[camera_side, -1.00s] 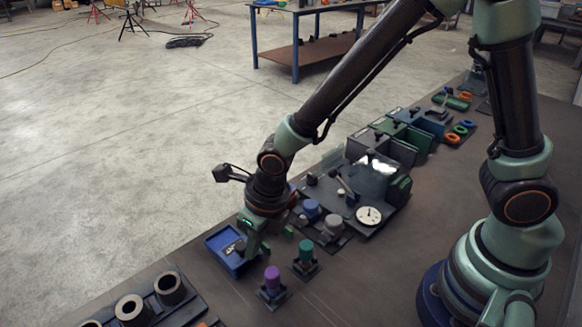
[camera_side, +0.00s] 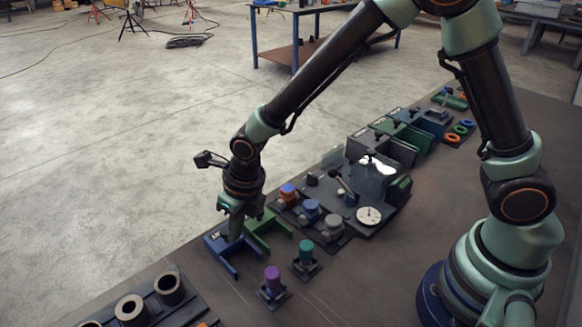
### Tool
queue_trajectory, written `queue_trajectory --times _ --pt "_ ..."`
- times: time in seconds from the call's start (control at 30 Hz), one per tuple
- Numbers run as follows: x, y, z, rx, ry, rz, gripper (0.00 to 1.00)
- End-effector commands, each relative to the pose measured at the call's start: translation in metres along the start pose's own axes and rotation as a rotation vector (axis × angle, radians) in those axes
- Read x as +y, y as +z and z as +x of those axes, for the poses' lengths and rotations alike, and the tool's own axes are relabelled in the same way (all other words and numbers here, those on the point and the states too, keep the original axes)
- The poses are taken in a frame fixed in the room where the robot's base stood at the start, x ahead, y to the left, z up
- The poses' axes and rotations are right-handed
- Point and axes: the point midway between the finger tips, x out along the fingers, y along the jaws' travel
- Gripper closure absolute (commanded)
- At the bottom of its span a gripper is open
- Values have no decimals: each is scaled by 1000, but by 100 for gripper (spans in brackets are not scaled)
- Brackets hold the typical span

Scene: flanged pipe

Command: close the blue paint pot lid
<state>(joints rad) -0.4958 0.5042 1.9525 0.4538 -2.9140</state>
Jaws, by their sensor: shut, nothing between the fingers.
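No blue paint pot with a lid can be made out clearly. A blue forked piece (camera_side: 221,262) lies on the table at the lower left. A similar green piece (camera_side: 272,231) lies to its right. A short blue cylinder (camera_side: 311,208) stands on a dark plate farther right. My gripper (camera_side: 234,236) points down, shut and empty, low over the blue forked piece. It hides part of that piece, and I cannot tell whether they touch.
A purple cylinder (camera_side: 272,279) and a teal one (camera_side: 306,252) stand on small bases in front. Dark rings (camera_side: 131,309) stand at lower left.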

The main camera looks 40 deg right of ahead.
Motion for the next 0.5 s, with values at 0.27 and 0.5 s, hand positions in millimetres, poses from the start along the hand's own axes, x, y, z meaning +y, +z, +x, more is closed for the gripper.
queue_trajectory --times 0.27,0.5 --pt "0 4 -1 -14 3 1 100" --pt "2 5 -20 -18 5 1 100"
